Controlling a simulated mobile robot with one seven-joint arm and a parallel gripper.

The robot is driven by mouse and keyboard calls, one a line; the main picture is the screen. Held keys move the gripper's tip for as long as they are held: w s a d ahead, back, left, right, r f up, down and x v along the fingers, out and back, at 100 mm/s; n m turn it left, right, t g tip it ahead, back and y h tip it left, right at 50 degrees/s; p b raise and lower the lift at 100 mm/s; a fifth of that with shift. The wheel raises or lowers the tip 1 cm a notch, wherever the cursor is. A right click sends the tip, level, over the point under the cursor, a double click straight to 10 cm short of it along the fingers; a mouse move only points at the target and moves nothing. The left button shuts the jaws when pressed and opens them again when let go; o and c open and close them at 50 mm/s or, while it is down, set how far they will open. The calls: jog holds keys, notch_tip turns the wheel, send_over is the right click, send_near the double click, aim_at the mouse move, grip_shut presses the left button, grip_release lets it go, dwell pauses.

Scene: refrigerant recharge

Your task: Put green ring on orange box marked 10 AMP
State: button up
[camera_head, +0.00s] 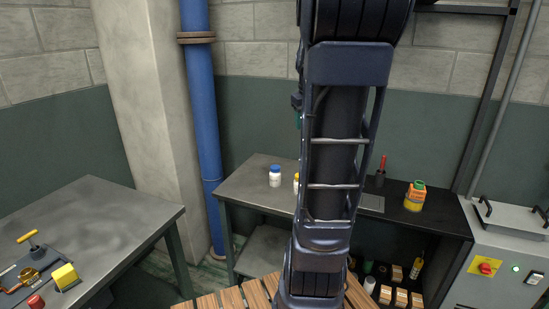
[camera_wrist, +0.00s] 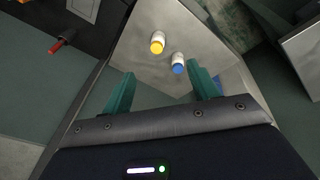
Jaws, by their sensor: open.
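In the head view, an orange box (camera_head: 417,193) stands at the right of the dark bench top, on or against a yellow round thing (camera_head: 412,206). A green ring-like piece (camera_head: 420,184) shows at the top of the orange box and appears to rest on it. The 10 AMP marking is too small to read. My gripper (camera_wrist: 162,84) is open and empty in the wrist view, its two teal fingers apart above the bench. In the head view my arm hides most of it. Neither the box nor the green ring shows in the wrist view.
A blue-capped bottle (camera_head: 275,176) and a yellow-capped bottle (camera_wrist: 157,43) stand on the bench's grey part. A red-handled tool (camera_head: 381,168) stands upright behind. A grey table (camera_head: 110,215) with tools is at left. Small boxes (camera_head: 392,293) sit below the bench.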

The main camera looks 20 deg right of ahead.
jog(key=s+a+f+t, duration=0.1)
jog(key=s+a+f, duration=0.1)
jog(key=s+a, duration=0.5)
jog(key=s+a+f+t+y, duration=0.1)
jog(key=s+a+f, duration=0.1)
jog(key=s+a, duration=0.6)
jog(key=a, duration=0.4)
jog(key=shift+s+m, duration=0.3)
jog(key=shift+m, duration=0.1)
